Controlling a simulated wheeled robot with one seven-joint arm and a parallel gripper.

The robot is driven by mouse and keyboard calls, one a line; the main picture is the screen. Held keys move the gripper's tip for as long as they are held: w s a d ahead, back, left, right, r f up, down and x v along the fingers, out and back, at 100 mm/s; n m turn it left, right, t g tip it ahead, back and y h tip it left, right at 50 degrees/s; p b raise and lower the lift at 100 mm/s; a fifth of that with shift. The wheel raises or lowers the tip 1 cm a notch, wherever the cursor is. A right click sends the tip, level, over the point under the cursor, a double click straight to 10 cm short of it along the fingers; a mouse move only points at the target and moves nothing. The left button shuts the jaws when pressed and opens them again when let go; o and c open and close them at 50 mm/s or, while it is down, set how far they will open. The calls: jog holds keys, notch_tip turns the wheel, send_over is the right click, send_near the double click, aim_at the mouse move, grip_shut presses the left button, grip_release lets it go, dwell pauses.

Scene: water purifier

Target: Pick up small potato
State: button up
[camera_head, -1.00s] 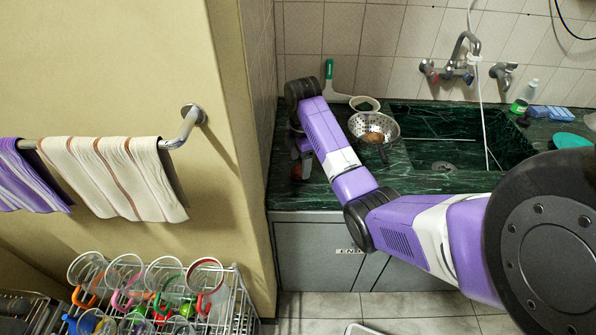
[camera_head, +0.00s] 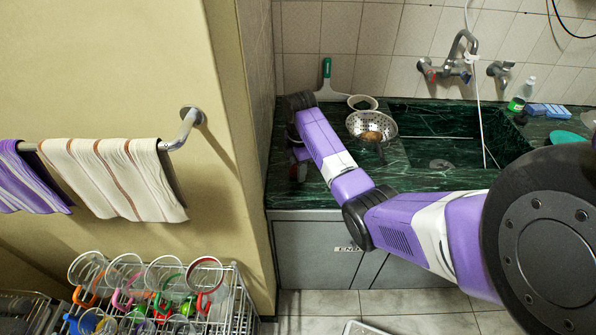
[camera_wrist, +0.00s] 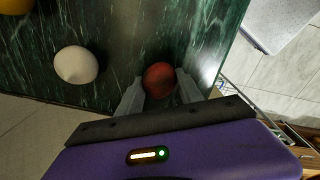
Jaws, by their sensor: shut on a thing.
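A small, round, reddish-brown thing, which looks like the small potato (camera_wrist: 160,80), is between the two grey fingers of my gripper (camera_wrist: 158,90) in the wrist view. The fingers are shut on it, one on each side. The dark green marble counter (camera_wrist: 140,35) is beneath it; I cannot tell whether it touches the counter. In the head view my gripper (camera_head: 299,168) is at the left end of the counter, small and partly hidden by my arm.
A white egg-shaped thing (camera_wrist: 76,65) and an orange thing (camera_wrist: 15,5) lie left of my gripper. The wall is close left.

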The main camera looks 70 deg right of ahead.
jog(key=shift+r, duration=0.15)
notch_tip(320, 180, up, 8)
jog(key=shift+b, duration=0.35)
notch_tip(320, 180, up, 12)
jog(key=p, duration=0.7)
